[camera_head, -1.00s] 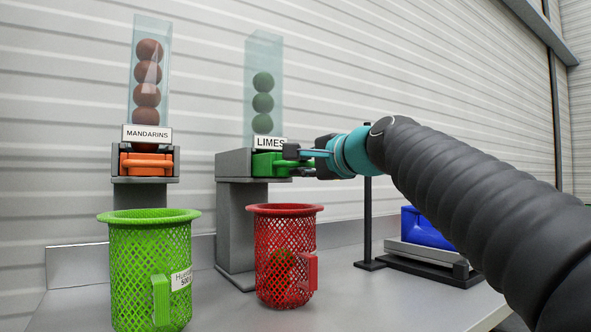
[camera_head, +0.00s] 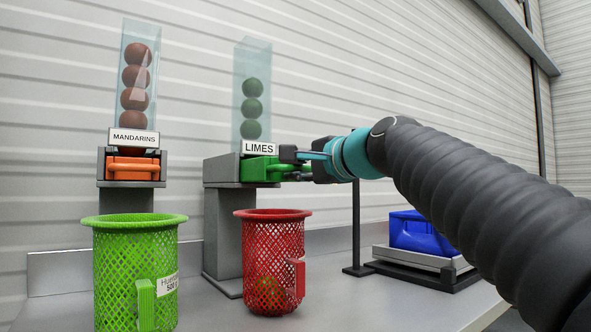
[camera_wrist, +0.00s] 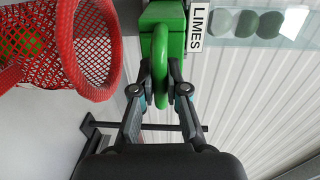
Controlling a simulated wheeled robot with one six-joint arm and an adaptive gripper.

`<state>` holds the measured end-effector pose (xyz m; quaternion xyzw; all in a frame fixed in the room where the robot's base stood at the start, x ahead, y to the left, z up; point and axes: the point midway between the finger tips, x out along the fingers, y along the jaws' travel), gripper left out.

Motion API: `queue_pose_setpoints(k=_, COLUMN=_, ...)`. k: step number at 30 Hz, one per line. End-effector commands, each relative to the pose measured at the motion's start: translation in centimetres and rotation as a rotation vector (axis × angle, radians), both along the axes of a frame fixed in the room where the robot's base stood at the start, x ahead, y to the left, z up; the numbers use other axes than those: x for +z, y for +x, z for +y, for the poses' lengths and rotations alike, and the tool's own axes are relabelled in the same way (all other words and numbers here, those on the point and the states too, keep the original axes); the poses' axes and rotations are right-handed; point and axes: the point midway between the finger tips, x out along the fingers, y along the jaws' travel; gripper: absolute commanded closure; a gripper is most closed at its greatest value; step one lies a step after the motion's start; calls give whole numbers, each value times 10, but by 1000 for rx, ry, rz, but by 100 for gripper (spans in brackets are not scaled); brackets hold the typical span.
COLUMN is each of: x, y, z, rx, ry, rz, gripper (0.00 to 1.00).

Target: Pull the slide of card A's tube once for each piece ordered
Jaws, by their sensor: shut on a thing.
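The limes tube (camera_head: 252,85) is clear and upright with three green balls in sight above its LIMES label (camera_head: 259,148). Its green slide (camera_head: 258,171) sits in the grey housing below, with a looped handle. My gripper (camera_head: 292,155) is at this handle. In the wrist view my gripper (camera_wrist: 160,82) has its fingers closed on both sides of the green loop (camera_wrist: 161,62). The red mesh basket (camera_head: 272,225) stands below the slide with at least one greenish fruit inside, partly hidden by the mesh. No card can be seen, so which tube is card A's is not shown.
The mandarins tube (camera_head: 137,75) with an orange slide (camera_head: 132,168) stands left, above a green mesh basket (camera_head: 135,222). A blue container (camera_head: 420,232) rests on a scale-like stand at the right. A thin dark post (camera_head: 356,225) stands behind my arm.

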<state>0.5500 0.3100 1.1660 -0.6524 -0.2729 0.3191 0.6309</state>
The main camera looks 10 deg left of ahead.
Motion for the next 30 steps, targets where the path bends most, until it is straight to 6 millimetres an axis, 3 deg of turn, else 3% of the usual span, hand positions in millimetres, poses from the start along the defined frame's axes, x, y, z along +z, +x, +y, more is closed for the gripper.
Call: queue_pose_setpoints(k=30, x=4, y=35, z=39, rx=-4, ry=2, rz=-4, gripper=100)
